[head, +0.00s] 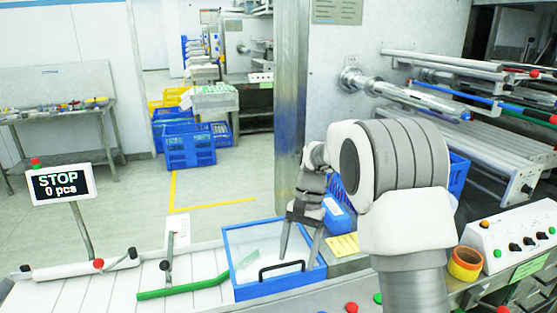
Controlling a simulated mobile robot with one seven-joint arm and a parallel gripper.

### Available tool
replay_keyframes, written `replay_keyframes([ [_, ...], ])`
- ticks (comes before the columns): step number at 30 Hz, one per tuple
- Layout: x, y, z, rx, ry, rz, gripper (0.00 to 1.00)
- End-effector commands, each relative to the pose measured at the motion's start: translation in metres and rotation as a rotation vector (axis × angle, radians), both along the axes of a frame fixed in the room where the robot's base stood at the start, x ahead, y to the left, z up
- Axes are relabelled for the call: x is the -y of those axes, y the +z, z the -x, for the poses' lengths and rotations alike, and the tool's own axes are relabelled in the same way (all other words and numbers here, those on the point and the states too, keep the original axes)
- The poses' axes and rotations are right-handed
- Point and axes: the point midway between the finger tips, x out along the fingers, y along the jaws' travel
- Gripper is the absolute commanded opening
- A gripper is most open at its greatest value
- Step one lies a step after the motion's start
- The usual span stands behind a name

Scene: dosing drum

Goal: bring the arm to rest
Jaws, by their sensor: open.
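My arm reaches in from the lower right, bent at the elbow, with its end hanging down at the middle of the head view. My gripper (299,238) points down over a blue-rimmed tray (240,291) with a pale inside and a black handle. Its two fingers are spread apart, and nothing shows between them. I cannot tell whether the fingertips touch the tray or hang above it.
A green bar (184,287) lies left of the tray. A sign (61,185) reads "STOP 0 pcs". A blue rounded thing (337,217) stands right of my gripper, beside a yellow card (342,246). A tape roll (465,264) and a control box (512,238) are at the right.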

Motion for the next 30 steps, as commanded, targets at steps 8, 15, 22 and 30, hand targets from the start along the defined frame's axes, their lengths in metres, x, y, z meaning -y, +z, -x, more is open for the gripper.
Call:
replay_keyframes([
  [8, 0.023, 0.071, 0.042, 0.188, 0.078, 0.005, 0.76],
  [15, 0.041, 0.114, 0.089, 0.35, 0.157, 0.029, 0.76],
  [22, 0.057, 0.138, 0.14, 0.502, 0.238, 0.069, 0.76],
  [30, 0.073, 0.147, 0.198, 0.673, 0.335, 0.134, 0.76],
])
